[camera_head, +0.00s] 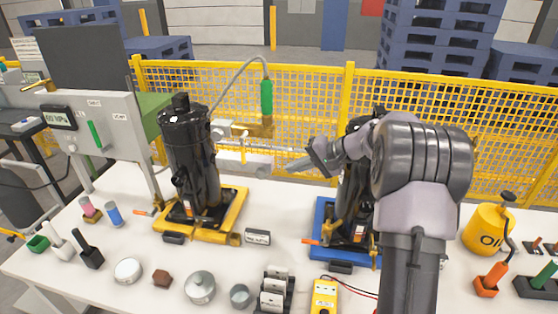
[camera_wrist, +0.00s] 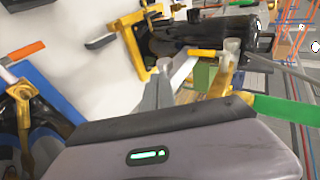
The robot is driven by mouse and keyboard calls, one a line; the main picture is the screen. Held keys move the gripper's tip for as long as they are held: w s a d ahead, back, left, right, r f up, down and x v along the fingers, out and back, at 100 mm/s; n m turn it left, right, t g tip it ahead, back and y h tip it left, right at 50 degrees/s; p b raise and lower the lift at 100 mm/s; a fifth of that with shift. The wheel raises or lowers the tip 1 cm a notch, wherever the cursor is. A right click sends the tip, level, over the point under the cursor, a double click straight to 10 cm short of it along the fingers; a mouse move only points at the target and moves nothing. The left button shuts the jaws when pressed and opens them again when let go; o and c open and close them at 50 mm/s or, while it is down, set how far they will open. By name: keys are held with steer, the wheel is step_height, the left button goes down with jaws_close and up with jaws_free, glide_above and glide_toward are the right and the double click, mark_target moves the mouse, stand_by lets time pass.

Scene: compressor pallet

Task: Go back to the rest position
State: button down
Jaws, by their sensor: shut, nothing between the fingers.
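In the head view, my gripper (camera_head: 270,169) points left from my arm, between the two black compressors. It is shut and empty, a little below a brass valve fitting (camera_head: 256,130). The left compressor (camera_head: 190,150) stands upright on a yellow base (camera_head: 225,222). The right compressor (camera_head: 350,190) stands on a blue base (camera_head: 322,215), and my arm hides much of it. In the wrist view, a grey finger (camera_wrist: 165,88) shows with a black compressor (camera_wrist: 215,38) beyond it. A green handle (camera_wrist: 285,110) lies close at the right.
A white table (camera_head: 130,240) holds a yellow meter (camera_head: 324,297), a yellow oil can (camera_head: 487,228), cups and tools. A gauge panel (camera_head: 95,135) stands at left. A grey hose with a green grip (camera_head: 267,97) arches above. A yellow fence (camera_head: 310,100) closes the back.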

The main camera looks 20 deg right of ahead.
steer(key=shift+s+d+f, duration=0.1)
steer(key=shift+s+d, duration=0.15)
steer(key=shift+s, duration=0.05)
steer(key=s+a+r+n+g+h, duration=0.1)
steer(key=s+a+r+g, duration=0.1)
steer(key=s+a+r, duration=0.45)
steer(key=s+a+r+n+g+h, duration=0.1)
steer(key=s+a+r, duration=0.2)
steer(key=s+a, duration=0.65)
steer(key=s+a+f+h, duration=0.1)
steer(key=s+a, duration=0.2)
steer(key=s, duration=0.6)
steer(key=s+a+f+n+h, duration=0.1)
steer(key=s+a+f+h, duration=0.1)
steer(key=s, duration=0.8)
steer(key=shift+a+f+n+t, duration=0.3)
steer(key=shift+a, duration=0.1)
